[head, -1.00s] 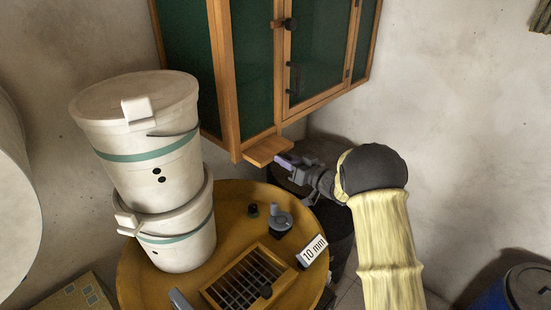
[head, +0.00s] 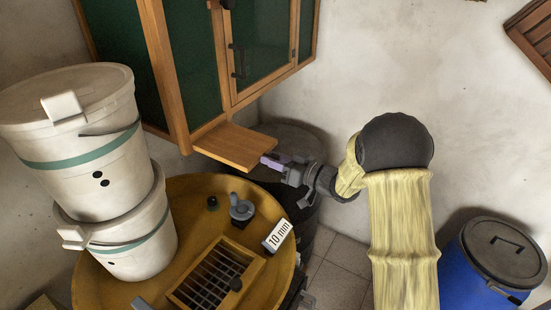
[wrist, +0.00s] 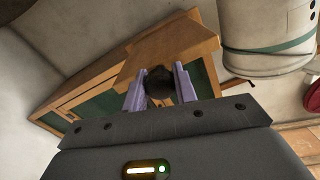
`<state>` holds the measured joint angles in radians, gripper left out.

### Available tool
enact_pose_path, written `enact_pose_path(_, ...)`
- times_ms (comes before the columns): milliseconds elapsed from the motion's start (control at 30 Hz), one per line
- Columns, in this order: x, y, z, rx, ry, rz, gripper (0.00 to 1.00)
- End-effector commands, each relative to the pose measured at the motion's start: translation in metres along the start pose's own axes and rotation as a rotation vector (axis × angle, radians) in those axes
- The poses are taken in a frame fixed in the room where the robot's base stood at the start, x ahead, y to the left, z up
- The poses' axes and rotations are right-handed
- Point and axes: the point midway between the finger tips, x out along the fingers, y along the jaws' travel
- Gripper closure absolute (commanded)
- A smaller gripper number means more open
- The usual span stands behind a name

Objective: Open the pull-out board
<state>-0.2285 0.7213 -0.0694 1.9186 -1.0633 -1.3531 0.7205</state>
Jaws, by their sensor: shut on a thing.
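The pull-out board (head: 232,145) is a flat wooden board sticking out from under the green and wood cabinet (head: 180,75) in the head view. A good length of it shows. My gripper (head: 268,161) is at the board's outer end. In the wrist view the board (wrist: 172,48) lies ahead, and my gripper (wrist: 160,85) has its two purple fingers shut on a dark round knob (wrist: 159,82) at the board's edge. In the head view the fingers hide the knob.
Two stacked white buckets (head: 85,150) stand at the left. Below the board is a round yellow-brown table (head: 190,190) with a slatted wooden frame (head: 215,275), small grey fittings and a "10 mm" label. A blue barrel (head: 490,265) stands at the right.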

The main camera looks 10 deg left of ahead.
Motion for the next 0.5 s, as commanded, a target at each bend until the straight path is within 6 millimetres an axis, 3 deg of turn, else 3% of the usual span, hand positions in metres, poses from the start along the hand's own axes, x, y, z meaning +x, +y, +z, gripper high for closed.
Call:
enact_pose_path(167, 0.0002, -0.0001, 0.0002, 0.0, -0.001, 0.0, 1.0)
enact_pose_path(200, 0.0002, -0.0001, 0.0002, 0.0, -0.001, 0.0, 0.66)
enact_pose_path(300, 0.0002, 0.0, 0.0001, 0.0, -0.001, 0.0, 0.5)
enact_pose_path(500, -0.0005, 0.0008, -0.0002, 0.0, 0.0, 0.002, 0.5)
